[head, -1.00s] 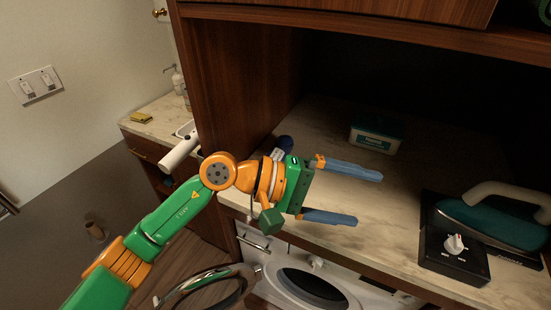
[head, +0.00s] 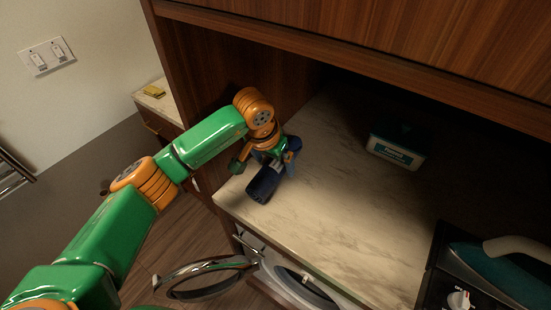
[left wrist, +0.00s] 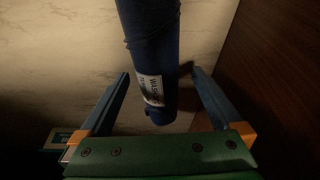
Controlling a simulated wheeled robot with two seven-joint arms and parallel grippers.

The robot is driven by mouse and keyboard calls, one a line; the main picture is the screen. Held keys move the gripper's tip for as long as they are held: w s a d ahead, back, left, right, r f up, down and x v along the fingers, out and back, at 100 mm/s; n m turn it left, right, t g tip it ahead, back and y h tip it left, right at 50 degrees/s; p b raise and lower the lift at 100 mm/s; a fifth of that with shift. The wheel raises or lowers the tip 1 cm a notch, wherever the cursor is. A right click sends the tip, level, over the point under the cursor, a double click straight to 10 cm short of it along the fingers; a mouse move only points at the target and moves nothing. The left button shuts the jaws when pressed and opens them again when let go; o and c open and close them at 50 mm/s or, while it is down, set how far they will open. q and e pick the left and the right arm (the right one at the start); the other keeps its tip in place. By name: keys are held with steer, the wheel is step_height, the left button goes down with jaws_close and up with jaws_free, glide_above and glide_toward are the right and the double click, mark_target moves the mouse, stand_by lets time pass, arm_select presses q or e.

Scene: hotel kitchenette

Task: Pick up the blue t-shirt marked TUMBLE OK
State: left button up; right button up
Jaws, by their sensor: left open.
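A dark blue rolled t-shirt (left wrist: 152,60) lies on the marble counter, with a white label (left wrist: 150,90) on it. The label seems to begin with "WASH"; the rest is too small to read. In the head view the t-shirt (head: 263,185) lies near the counter's front left edge, partly covered by my gripper. My left gripper (left wrist: 159,72) is open and points down over the roll. In the left wrist view the roll's labelled end lies between the two blue fingers, with gaps on both sides. My right gripper is not in view.
The counter (head: 330,200) is bare right of the t-shirt. A wooden side panel (head: 210,70) stands close on the left. A teal-and-white box (head: 395,152) stands further back. An iron (head: 500,270) is at right. The washer's round door (head: 205,278) hangs open below.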

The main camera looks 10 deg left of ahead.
arm_select(q)
steer(key=shift+w+d+f, duration=0.2)
steer(key=shift+w+f, duration=0.1)
steer(key=shift+w, duration=0.05)
steer(key=shift+s+a+r, duration=0.1)
steer(key=shift+s+r, duration=0.05)
steer(key=shift+s, duration=0.1)
steer(key=c, duration=1.3)
steer(key=shift+c, duration=0.9)
steer(key=shift+w, duration=0.15)
